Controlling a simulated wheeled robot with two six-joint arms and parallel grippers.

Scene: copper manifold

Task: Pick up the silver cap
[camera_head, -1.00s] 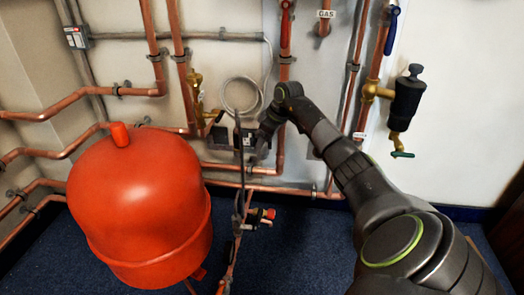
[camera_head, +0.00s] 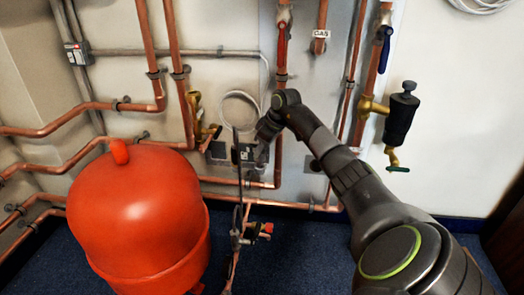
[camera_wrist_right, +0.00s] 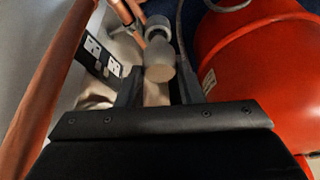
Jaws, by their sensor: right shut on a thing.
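In the head view my right gripper (camera_head: 262,150) reaches down close to the wall, beside the dark socket box. The cap is too small and too covered there to make out clearly. I cannot tell whether it still touches a pipe behind it. My left gripper does not show.
A large red tank (camera_head: 140,220) stands at the left. Copper pipes (camera_head: 281,130) run along the wall around my gripper. A black double socket (camera_head: 222,152) is just left of it. A black valve body (camera_head: 401,118) hangs at the right. Blue floor shows below.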

